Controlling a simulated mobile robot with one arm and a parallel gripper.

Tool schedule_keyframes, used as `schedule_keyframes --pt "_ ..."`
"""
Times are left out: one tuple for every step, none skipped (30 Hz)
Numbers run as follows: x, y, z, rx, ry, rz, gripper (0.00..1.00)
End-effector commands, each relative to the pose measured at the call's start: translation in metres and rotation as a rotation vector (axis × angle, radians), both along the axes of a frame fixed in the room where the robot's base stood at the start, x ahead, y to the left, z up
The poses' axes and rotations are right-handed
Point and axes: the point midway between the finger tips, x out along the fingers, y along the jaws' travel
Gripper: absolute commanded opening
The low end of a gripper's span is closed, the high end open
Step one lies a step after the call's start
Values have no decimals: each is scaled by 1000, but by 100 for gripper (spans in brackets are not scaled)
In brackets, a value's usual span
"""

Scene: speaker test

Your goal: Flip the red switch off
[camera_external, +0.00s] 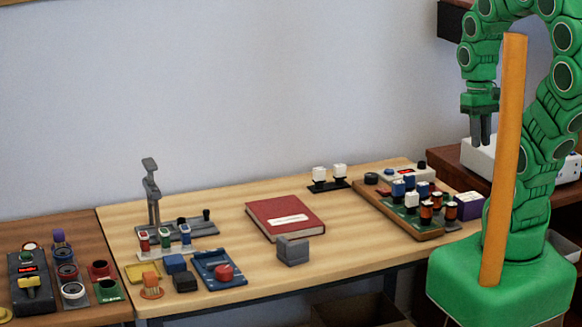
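A small red switch-like piece (144,241) stands at the left end of a white base, beside a green one (165,238) and a blue one (185,234), on the left part of the wooden table (350,252). It is too small to tell which way it is set. A red round button (224,272) sits on a blue box to its right and nearer the camera. My gripper (480,140) hangs high at the right with its fingers pointing down, far from these pieces and touching nothing visible. The finger gap is unclear.
A grey lever stand (153,195) rises behind the small switches. A red book (285,217) and a grey block (293,250) lie mid-table. A wooden tray (400,222) holds several coloured pieces at right. An upright orange bar (505,150) partly hides my arm.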

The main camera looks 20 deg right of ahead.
Motion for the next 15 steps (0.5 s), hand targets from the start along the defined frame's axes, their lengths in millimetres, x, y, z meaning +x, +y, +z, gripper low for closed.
schedule_keyframes --pt "5 1 0 3 2 19 14" --pt "8 1 1 5 2 35 9" --pt "14 1 1 8 1 56 3" --pt "18 2 2 11 0 76 0" --pt "23 2 3 14 -1 96 0" --pt "30 3 3 19 -2 124 0" --pt "36 3 3 23 -2 147 0" --pt "41 4 4 25 -1 168 0" --pt "48 5 4 30 0 197 0" --pt "52 5 4 33 0 220 0" --pt "57 6 4 37 -1 240 0" --pt "64 6 4 41 -1 270 0" --pt "69 7 3 45 -1 293 0" --pt "74 8 3 48 -1 313 0" --pt "82 9 3 53 -1 342 0"
